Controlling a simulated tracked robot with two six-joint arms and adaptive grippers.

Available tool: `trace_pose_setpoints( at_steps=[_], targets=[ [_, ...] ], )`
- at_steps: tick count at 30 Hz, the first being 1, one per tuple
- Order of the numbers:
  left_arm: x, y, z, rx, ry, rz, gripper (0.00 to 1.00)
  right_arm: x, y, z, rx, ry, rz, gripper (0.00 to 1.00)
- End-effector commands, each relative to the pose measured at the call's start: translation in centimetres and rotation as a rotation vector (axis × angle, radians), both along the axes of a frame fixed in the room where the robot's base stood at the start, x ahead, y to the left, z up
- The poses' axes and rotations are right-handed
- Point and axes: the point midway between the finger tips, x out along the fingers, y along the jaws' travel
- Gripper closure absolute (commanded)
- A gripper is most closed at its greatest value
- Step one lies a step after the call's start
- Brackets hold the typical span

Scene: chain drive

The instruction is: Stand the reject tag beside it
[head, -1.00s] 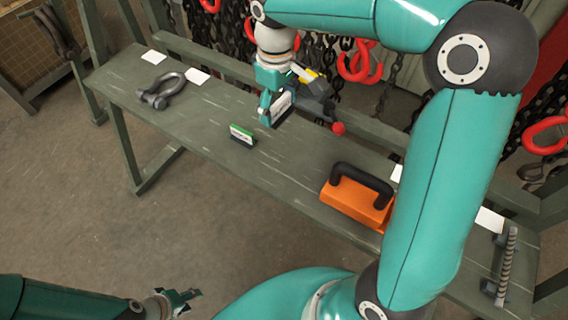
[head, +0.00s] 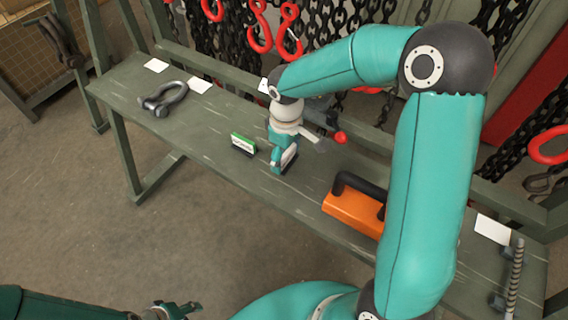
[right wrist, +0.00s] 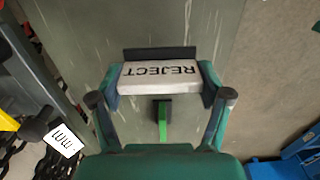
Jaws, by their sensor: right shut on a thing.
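My right gripper (head: 282,166) is shut on the reject tag (head: 290,155), a pale plate with a dark foot. In the right wrist view, the tag (right wrist: 158,75) spans between both fingers, with REJECT upside down. It is low over the bench, right of a green-and-white tag (head: 243,144) standing there; I cannot tell if its foot touches. A grey lever tool with a red knob (head: 340,137) lies behind, mostly hidden by my right arm. My left gripper (head: 178,309) is at the bottom left, far from the bench; its opening is unclear.
The green bench (head: 215,125) also carries a grey shackle (head: 163,98), an orange block with a black handle (head: 352,212), white cards (head: 200,85) and a ribbed rod (head: 515,275). Chains with red hooks (head: 290,30) hang behind. Bare bench lies between shackle and green tag.

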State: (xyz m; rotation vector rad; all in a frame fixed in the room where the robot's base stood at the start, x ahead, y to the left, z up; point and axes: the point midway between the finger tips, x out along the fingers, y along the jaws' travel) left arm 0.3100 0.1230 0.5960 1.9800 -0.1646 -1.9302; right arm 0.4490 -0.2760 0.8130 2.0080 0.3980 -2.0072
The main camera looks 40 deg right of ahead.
Motion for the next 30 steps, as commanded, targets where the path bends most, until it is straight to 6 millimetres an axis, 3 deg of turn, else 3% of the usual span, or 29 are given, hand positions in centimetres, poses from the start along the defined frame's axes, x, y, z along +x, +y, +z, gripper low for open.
trace_pose_setpoints(
  at_steps=[7,19,20,21,24,30],
  targets=[
    [0.0,0.0,-0.3,0.0,0.0,0.0,0.6,-0.1,0.0,-3.5,0.001,0.005,0.0,0.57],
    [0.0,0.0,-0.6,0.0,0.0,0.0,0.6,0.0,0.1,-4.1,0.001,0.001,0.0,0.57],
    [0.0,0.0,-0.5,0.0,0.0,0.0,0.6,0.0,0.0,-4.0,0.001,0.001,0.0,0.2],
    [0.0,0.0,-0.4,0.0,0.0,0.0,0.6,0.0,0.1,-4.0,0.001,0.001,0.0,0.13],
    [0.0,0.0,-0.4,0.0,0.0,0.0,0.6,0.0,0.1,-4.0,0.001,0.001,0.001,0.0],
    [0.0,0.0,-0.4,0.0,0.0,0.0,0.6,0.0,0.1,-4.0,0.001,0.001,0.001,0.0]
  ],
)
